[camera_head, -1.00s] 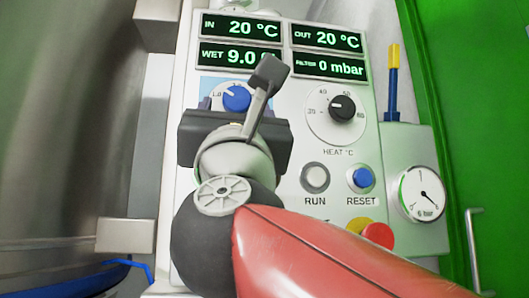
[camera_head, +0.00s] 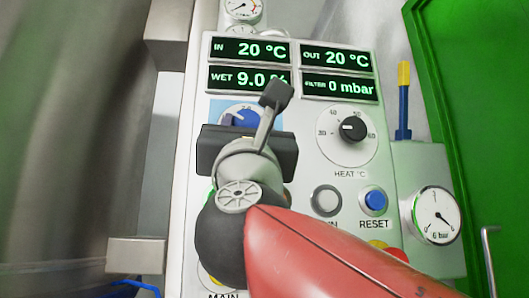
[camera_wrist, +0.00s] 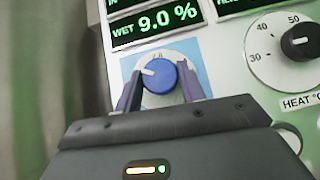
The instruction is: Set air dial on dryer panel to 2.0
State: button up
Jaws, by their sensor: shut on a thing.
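The blue air dial (camera_wrist: 158,77) sits on a white scale disc over a light-blue patch of the dryer panel (camera_head: 300,165). My gripper (camera_wrist: 160,84) has one dark finger on each side of the dial and is shut on it. In the wrist view the dial's white pointer mark points left and slightly up. In the head view only the top of the dial (camera_head: 240,116) shows above my gripper's dark body, which hides the rest.
The black HEAT dial (camera_head: 354,128) is right of the air dial. Below it are a grey button (camera_head: 326,200) and the blue RESET button (camera_head: 374,200). Green displays (camera_head: 337,88) are above. A pressure gauge (camera_head: 437,215) and a yellow-blue lever (camera_head: 404,100) are at right.

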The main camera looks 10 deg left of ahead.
jog(key=shift+m+h, duration=1)
jog(key=shift+h, duration=0.2)
jog(key=m+h, duration=0.4)
jog(key=shift+a+r+m, duration=0.1)
jog(key=shift+a+m, duration=0.1)
jog(key=shift+m, duration=0.2)
jog(key=m+g+h+p, duration=0.1)
jog(key=m+h, duration=0.1)
jog(key=m+h+p, duration=0.1)
jog(key=m+h, duration=0.1)
jog(key=m+g+h+p, duration=0.1)
jog(key=m+h, duration=0.1)
jog(key=shift+a+r+m+g, duration=0.15)
jog(key=shift+r+m+g, duration=0.15)
jog(key=shift+m, duration=0.1)
jog(key=m+g+h+p, duration=0.2)
jog(key=m, duration=0.1)
jog(key=shift+m+p, duration=0.3)
jog(key=shift+s+a+f+m+g+h+p, duration=0.1)
jog(key=shift+m+g+h+p, duration=0.5)
jog(key=shift+m+g, duration=0.9)
jog(key=shift+m, duration=0.4)
jog(key=o, duration=1)
jog(key=shift+c, duration=0.2)
